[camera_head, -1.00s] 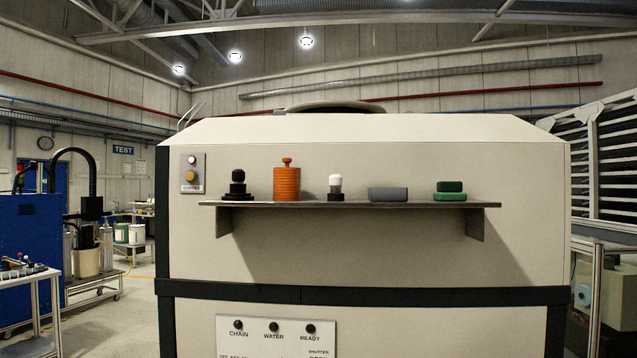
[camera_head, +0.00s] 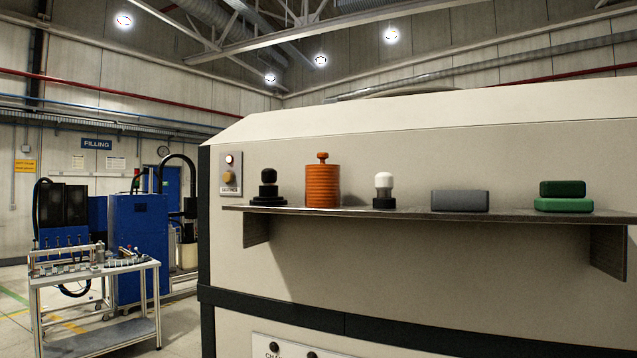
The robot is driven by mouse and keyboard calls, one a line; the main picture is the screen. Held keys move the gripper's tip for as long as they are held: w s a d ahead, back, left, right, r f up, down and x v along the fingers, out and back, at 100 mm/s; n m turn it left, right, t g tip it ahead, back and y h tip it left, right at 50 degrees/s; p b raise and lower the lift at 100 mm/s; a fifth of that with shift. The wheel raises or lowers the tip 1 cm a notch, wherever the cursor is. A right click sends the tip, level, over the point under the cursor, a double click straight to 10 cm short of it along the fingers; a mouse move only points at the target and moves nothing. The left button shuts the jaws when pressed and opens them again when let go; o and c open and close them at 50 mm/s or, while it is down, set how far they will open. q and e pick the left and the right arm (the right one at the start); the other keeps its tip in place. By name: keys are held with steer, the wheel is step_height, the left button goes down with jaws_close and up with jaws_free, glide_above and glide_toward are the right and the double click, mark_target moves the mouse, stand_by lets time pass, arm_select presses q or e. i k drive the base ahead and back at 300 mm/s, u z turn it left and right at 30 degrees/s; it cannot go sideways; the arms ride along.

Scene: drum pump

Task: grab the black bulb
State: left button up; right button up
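A small black piece with a rounded top on a stepped base (camera_head: 268,188) stands upright at the left end of a shelf; it is the only mostly black object there and looks like the black bulb. The grey shelf (camera_head: 400,213) is fixed to the front of a large beige machine (camera_head: 340,262). To its right stand an orange ribbed cylinder with a knob (camera_head: 322,186) and a white-topped bulb on a black base (camera_head: 384,192). Neither of my grippers is in view.
A grey block (camera_head: 460,201) and stacked green blocks (camera_head: 565,197) sit further right on the shelf. A wheeled metal table (camera_head: 95,275) with parts on it stands at left, before a blue cabinet (camera_head: 138,245). Some open floor shows at lower left.

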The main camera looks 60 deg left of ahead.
mark_target(269, 175)
steer(key=u, duration=0.15)
steer(key=i, duration=0.75)
steer(key=u, duration=1.05)
steer(key=i, duration=0.5)
steer(key=u, duration=0.5)
